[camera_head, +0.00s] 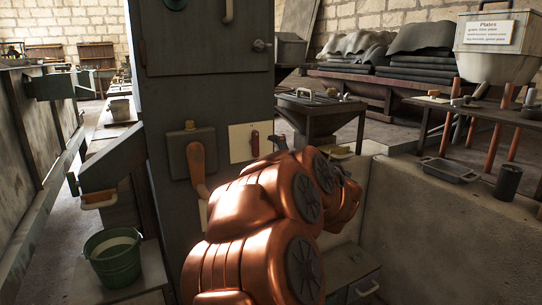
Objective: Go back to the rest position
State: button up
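My copper-coloured arm rises from the bottom middle of the head view and bends away in front of a tall dark grey cabinet (208,95). Its dark round joint caps face right. My gripper is mostly hidden behind the arm's far links. Small dark parts show at the arm's far end, but I cannot make out the fingers or whether they hold anything. A red lever (255,143) on a cream plate is just left of the far end of the arm. I cannot tell whether anything touches it.
An orange handle (196,162) sticks out of the cabinet's front. A green bucket (113,258) stands at lower left. A low concrete wall (450,235) is at right, with a shallow tray (451,170) and dark cylinder (508,182) on top. A metal stand (322,118) is behind the arm.

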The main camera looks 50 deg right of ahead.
jog(key=shift+r, duration=0.1)
dwell(0.7)
jog(key=s+a+r+m+g+h+p, duration=0.1)
jog(key=a+r+m+g+h+p, duration=0.15)
jog(key=r+m+p, duration=0.35)
jog(key=s+a+r+m+g+h+p, duration=0.1)
jog(key=r+m+g+h+p, duration=0.15)
jog(key=r+m+p, duration=0.4)
jog(key=s+a+f+m+g+y+p, duration=0.1)
jog(key=s+a+g+y+p, duration=0.4)
jog(key=a+p, duration=0.5)
jog(key=s+a+f+m+g+y+p, duration=0.2)
jog(key=s+a+g+p, duration=0.35)
jog(key=a, duration=0.75)
jog(key=s+a+r+n+g+y+p, duration=0.1)
jog(key=s+a+r+g+y+p, duration=0.2)
jog(key=s+a+p, duration=0.5)
jog(key=s+a, duration=0.6)
jog(key=s, duration=0.2)
jog(key=shift+r+y, duration=0.4)
